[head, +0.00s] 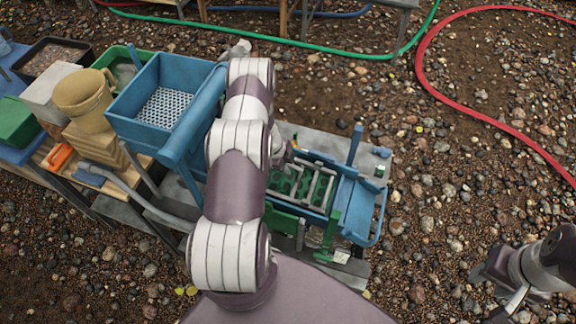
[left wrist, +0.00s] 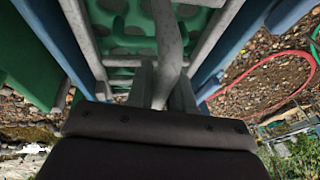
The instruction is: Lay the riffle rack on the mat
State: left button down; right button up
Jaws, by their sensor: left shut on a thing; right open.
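The grey riffle rack (head: 314,186), a frame with crossbars, is in the blue sluice trough (head: 355,205), over the green mat (head: 283,184). In the left wrist view, its grey bars (left wrist: 215,48) stand between the blue trough walls, with the holed green mat (left wrist: 128,42) behind them. I cannot tell whether the rack touches the mat all along. My left gripper (left wrist: 165,92) is shut on a rack bar; in the head view my arm mostly hides it. My right gripper (head: 507,290) is open and empty over the gravel at the lower right, away from the sluice.
The blue hopper (head: 168,95) with its perforated plate stands left of the trough. A side table holds a tan bucket (head: 84,98), trays and an orange tool (head: 61,155). Green and red hoses (head: 430,75) cross the gravel. Open gravel lies right of the sluice.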

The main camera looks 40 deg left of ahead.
pick_arm(q)
jog(key=shift+a, duration=0.1)
jog(key=shift+f, duration=0.1)
dwell(0.3)
jog(key=shift+f+b, duration=0.4)
jog(key=shift+b, duration=0.15)
jog(key=c, duration=0.9)
grip_release()
jog(key=shift+s, duration=0.1)
jog(key=b+v, duration=0.1)
jog(key=v, duration=1.1)
jog(key=shift+r, duration=0.4)
